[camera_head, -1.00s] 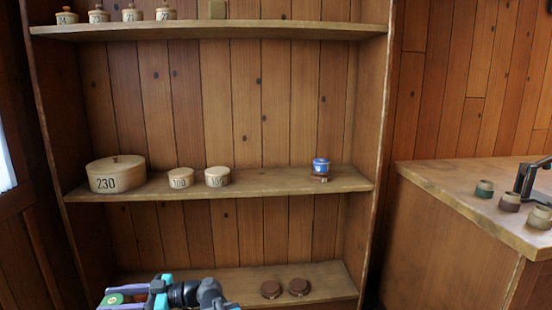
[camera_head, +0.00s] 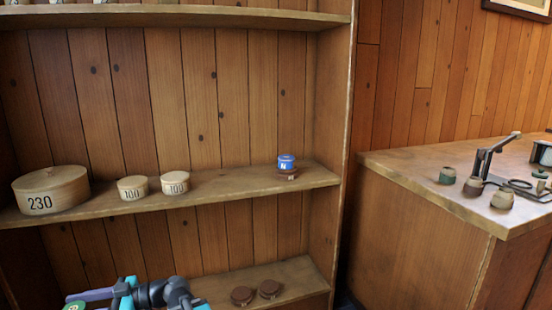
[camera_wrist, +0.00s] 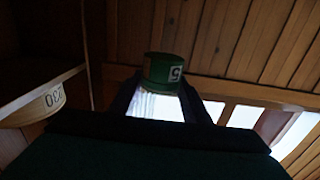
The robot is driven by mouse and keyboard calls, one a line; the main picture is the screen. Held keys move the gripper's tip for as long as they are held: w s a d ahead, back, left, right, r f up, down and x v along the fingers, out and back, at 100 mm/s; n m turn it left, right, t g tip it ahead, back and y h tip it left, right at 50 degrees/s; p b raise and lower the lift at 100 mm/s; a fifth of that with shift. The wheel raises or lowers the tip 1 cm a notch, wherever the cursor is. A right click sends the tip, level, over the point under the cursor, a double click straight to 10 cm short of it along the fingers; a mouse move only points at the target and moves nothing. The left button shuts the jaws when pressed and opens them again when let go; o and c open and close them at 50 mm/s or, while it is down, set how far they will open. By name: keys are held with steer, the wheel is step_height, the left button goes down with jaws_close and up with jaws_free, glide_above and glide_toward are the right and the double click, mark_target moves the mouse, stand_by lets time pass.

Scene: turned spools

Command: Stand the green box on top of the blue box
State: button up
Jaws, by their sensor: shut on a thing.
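The green box (camera_wrist: 163,70), a small round box with a pale mark, is held between the fingers of my gripper (camera_wrist: 165,92) in the wrist view. In the head view my gripper (camera_head: 78,300) is at the lower left edge, with only a little of the green box (camera_head: 75,306) showing. The blue box (camera_head: 286,162) is small and round with a white mark. It stands on a brown round piece (camera_head: 288,174) at the right of the middle shelf, above and to the right of my gripper in the picture. The two boxes are well apart.
The middle shelf (camera_head: 235,183) also holds a large box marked 230 (camera_head: 50,192) and two boxes marked 100 (camera_head: 132,189). Two brown lids (camera_head: 256,292) lie on the lower shelf. A counter (camera_head: 400,165) with several spools stands at right.

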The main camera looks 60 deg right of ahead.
steer(key=shift+a+r, duration=0.1)
steer(key=shift+a, duration=0.15)
steer(key=shift+w+d+r, duration=0.1)
steer(key=shift+d+r, duration=0.05)
steer(key=w+d+r+m+t+h+p, duration=0.1)
steer(key=d+r+m+t+h+p, duration=0.15)
steer(key=d+r+h+p, duration=0.6)
steer(key=d+r+m+t+h+p, duration=0.15)
steer(key=d+r+m+p, duration=0.25)
steer(key=d, duration=1)
steer(key=w+d+r+m+t+h+p, duration=0.1)
steer(key=d+r+m+t+h+p, duration=0.4)
steer(key=d, duration=0.6)
steer(key=s+d+r+m+g+h+p, duration=0.2)
steer(key=s+d+r+m+h+p, duration=0.1)
steer(key=s+d, duration=0.4)
steer(key=s+d+r+m+g+h+p, duration=0.3)
steer(key=s+d+r+h+p, duration=0.2)
steer(key=d, duration=0.9)
steer(key=s+d+r+m+g+h+p, duration=0.3)
steer(key=s+d+h+p, duration=0.2)
steer(key=s+d+p, duration=0.4)
steer(key=shift+s+d+r, duration=0.25)
steer(key=shift+d+r, duration=0.15)
steer(key=shift+d, duration=0.65)
steer(key=shift+w+d, duration=0.1)
